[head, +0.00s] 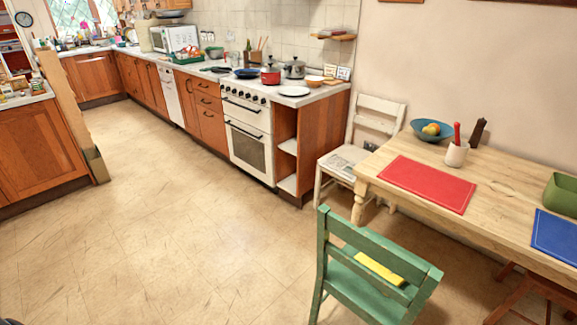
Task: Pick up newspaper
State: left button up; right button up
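A folded newspaper (343,165), pale with grey print, appears to lie on the seat of the white wooden chair (376,119). The chair stands between the end of the kitchen counter and the wooden table. The newspaper is small in the head view, and its print cannot be read. Neither of my grippers shows in this view, so I cannot see whether they hold anything.
The wooden table (497,180) bears a red mat (427,184), a blue fruit bowl (431,130) and a utensil pot (457,154). A green chair (370,292) with a yellow item stands in front. The white oven (249,147) is left. Open floor (190,225) fills the left and middle.

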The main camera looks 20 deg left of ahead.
aim_at(340, 166)
jog(key=u, duration=1.4)
jog(key=i, duration=3.85)
jog(key=z, duration=4)
